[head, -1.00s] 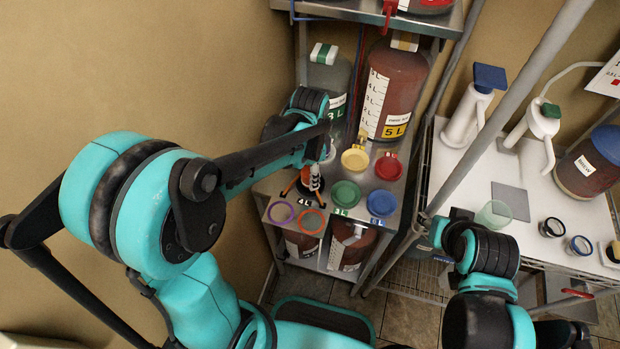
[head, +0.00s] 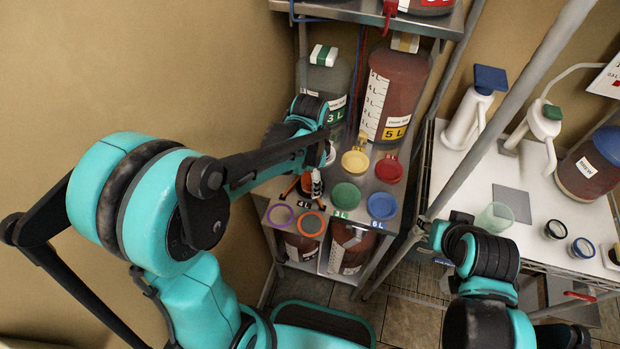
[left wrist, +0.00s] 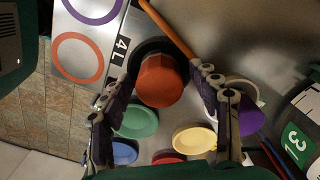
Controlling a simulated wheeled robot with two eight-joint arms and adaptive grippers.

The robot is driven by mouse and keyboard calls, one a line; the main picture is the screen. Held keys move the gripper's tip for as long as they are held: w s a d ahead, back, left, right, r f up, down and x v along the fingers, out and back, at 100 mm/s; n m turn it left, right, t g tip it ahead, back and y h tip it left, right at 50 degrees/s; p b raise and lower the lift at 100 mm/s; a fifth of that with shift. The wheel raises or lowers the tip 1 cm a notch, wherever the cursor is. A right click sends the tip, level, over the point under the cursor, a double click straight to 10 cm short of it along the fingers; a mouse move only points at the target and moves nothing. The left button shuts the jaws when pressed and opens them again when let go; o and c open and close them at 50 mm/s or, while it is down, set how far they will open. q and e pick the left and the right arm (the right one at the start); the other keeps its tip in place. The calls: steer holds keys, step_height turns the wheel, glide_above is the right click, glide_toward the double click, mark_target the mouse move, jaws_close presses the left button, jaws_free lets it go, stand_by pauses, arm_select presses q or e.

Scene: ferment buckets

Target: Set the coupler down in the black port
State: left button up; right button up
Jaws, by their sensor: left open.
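The orange-red coupler (left wrist: 160,82) is in the left wrist view, with an orange lever (left wrist: 170,30) reaching up from it. It stands at the black port (left wrist: 150,47), whose dark ring shows behind it beside the 4L label. How fully it is seated I cannot tell. My left gripper (left wrist: 163,85) is open, one finger on each side of the coupler, with gaps visible. In the head view my left gripper (head: 316,186) is over the left part of the shelf, and the coupler is mostly hidden there.
Around it on the shelf are a purple ring (head: 281,215), an orange ring (head: 311,223), and green (head: 346,195), blue (head: 382,205), yellow (head: 355,161) and red (head: 389,168) caps. Buckets (head: 395,90) stand behind. A diagonal pole (head: 490,125) crosses before the white table (head: 465,180).

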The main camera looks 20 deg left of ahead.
arm_select(q)
step_height(320, 180, up, 11)
steer(key=p, duration=0.3)
steer(key=s+a+r+n+t, duration=0.1)
steer(key=s+a+n+t, duration=0.1)
steer(key=s+n, duration=0.3)
steer(key=s+a+r+n+t, duration=0.1)
steer(key=s+a+n+t, duration=0.1)
steer(key=s+n+t, duration=0.3)
steer(key=shift+s+a+n, duration=0.15)
steer(key=shift+a+n, duration=0.15)
steer(key=shift+n, duration=0.1)
step_height(320, 180, down, 5)
steer(key=b, duration=0.4)
steer(key=shift+b, duration=0.4)
steer(key=shift+f, duration=0.1)
